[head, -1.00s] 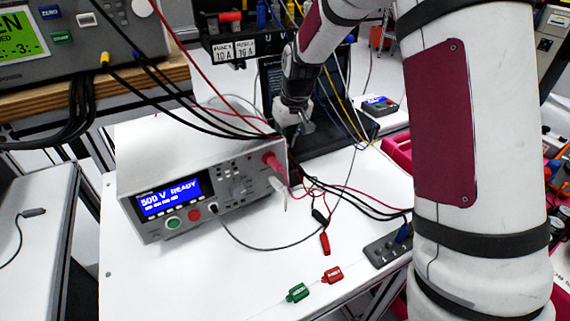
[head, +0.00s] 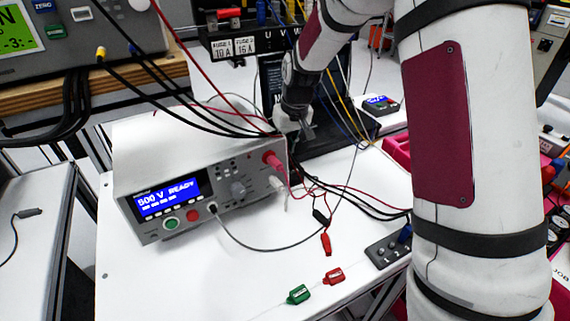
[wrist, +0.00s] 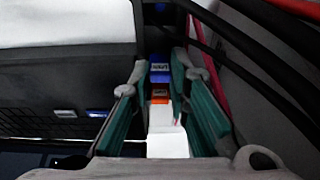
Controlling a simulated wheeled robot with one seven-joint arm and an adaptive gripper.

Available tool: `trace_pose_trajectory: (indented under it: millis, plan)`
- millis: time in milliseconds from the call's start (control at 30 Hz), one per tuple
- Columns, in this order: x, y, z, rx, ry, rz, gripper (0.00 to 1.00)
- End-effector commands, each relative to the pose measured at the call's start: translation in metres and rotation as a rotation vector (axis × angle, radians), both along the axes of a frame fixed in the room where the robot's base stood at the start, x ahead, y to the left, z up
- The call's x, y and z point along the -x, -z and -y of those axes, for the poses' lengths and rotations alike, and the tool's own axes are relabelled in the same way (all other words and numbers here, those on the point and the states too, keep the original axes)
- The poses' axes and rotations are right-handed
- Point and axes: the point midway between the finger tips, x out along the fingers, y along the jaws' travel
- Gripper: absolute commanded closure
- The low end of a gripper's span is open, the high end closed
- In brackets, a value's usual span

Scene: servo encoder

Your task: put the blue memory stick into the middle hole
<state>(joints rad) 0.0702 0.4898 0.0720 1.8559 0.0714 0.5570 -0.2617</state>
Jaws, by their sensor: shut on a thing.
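My gripper (wrist: 160,68) shows between teal-padded fingers in the wrist view. A small blue labelled piece (wrist: 160,73) lies between the fingertips, with an orange labelled piece (wrist: 159,97) and a white strip nearer the palm. I cannot tell whether the blue piece is the memory stick. In the head view my gripper (head: 307,131) is small, beside the back right of the grey tester (head: 172,180); what it holds is not clear there. A dark block marked with numbers (head: 382,254) lies on the bench at right. A blue piece (head: 404,234) stands at its right end, partly against my arm.
A green tag (head: 299,294) and a red tag (head: 333,276) lie on the white bench (head: 230,275) near its front edge. Red and black leads with a red clip (head: 326,244) cross the bench between tester and block. The front left of the bench is clear.

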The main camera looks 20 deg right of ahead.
Motion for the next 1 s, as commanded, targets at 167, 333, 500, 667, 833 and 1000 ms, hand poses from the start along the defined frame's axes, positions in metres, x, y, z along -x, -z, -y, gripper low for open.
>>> trace_pose_trajectory:
  millis: [167, 333, 500, 667, 833, 1000]
  plan:
    - [0.0, 0.0, 0.0, 0.0, 0.0, 0.0, 0.7]
    - [0.0, 0.0, 0.0, 0.0, 0.0, 0.0, 0.6]
    - [0.0, -0.001, 0.0, 0.0, 0.0, 0.0, 0.6]
    - [0.002, -0.012, 0.001, 0.0, 0.0, 0.001, 0.6]
    - [0.009, -0.042, 0.003, 0.0, 0.0, 0.005, 0.6]
    - [0.018, -0.076, 0.005, 0.0, 0.0, 0.004, 0.6]
